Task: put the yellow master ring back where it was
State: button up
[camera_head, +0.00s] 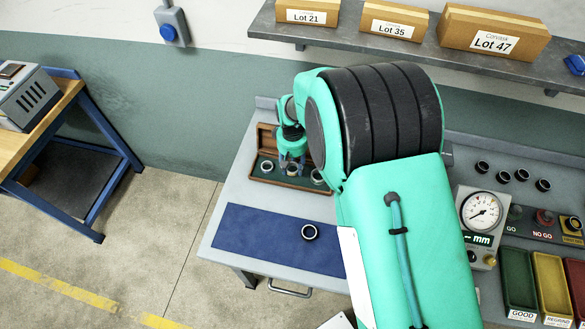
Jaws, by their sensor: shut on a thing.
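My gripper (292,164) points down over the open wooden case (257,140) at the back left of the bench. It is shut on a small ring (292,170) at the middle of the case, which I take to be the yellow master ring; its colour is hard to make out at this size. I cannot tell whether the ring touches the case's lining or hangs just above it. One pale ring (266,167) sits in the case to its left and another pale ring (317,176) to its right. My arm hides part of the bench right of the case.
A dark ring (309,231) lies on the blue mat (250,232) in front of the case. At the right stand a dial gauge (482,212), several dark rings (503,177) and bins, including a green bin (517,279). A shelf (350,39) with boxes hangs above.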

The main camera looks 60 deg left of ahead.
jog(key=shift+f, duration=0.85)
jog(key=shift+f, duration=0.15)
jog(key=o, duration=1)
jog(key=shift+o, duration=0.2)
notch_tip(320, 180, up, 12)
dwell(0.5)
